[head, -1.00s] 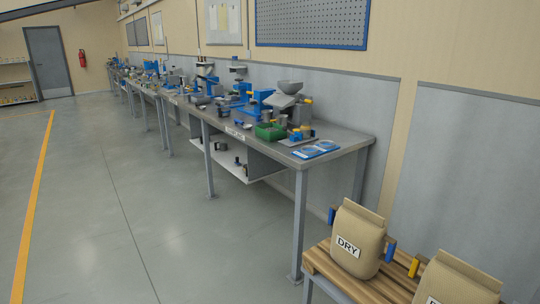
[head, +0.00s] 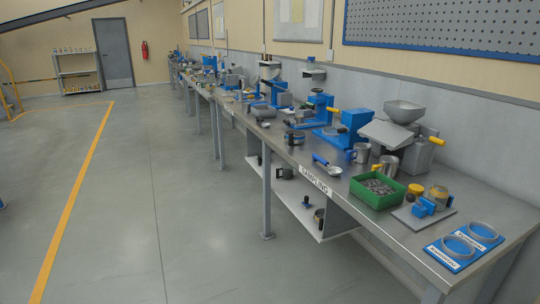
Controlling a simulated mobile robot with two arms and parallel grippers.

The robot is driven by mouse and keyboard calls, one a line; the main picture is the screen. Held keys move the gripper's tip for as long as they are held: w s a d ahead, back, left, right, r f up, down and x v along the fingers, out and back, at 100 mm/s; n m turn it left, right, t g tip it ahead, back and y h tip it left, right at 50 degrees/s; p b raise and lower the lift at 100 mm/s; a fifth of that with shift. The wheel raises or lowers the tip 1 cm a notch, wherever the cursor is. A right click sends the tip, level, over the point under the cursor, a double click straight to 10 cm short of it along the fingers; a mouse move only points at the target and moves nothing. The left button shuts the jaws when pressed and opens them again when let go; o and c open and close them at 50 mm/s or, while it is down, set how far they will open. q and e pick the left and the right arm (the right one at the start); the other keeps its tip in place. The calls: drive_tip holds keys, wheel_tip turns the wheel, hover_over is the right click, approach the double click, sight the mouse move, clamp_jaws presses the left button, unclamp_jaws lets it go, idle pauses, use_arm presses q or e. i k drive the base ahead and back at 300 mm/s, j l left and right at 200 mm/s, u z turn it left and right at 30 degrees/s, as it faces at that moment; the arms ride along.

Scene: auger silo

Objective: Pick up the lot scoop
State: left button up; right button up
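A small scoop (head: 327,164) with a blue handle and a metal bowl end lies on the metal bench (head: 385,219), close to its front edge and just behind the SAMPLING label (head: 315,180). It is the only scoop-like thing I can make out; no lot marking on it is readable. Neither of my grippers shows in the head view.
A green tray (head: 377,203) of grey pieces stands right of the scoop, with metal cups (head: 362,153) behind. A grey machine with a funnel (head: 404,111) and blue ring holders (head: 463,247) are farther right. The floor (head: 190,215) left of the bench is clear.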

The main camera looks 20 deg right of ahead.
sight(335, 171)
drive_tip(key=i+z, duration=0.3)
drive_tip(key=i, duration=0.2)
drive_tip(key=i+z, duration=0.35)
drive_tip(key=i+j+z, duration=0.3)
drive_tip(key=i, duration=0.25)
drive_tip(key=i+l+z, duration=0.2)
drive_tip(key=i+z, duration=0.7)
drive_tip(key=i, duration=0.4)
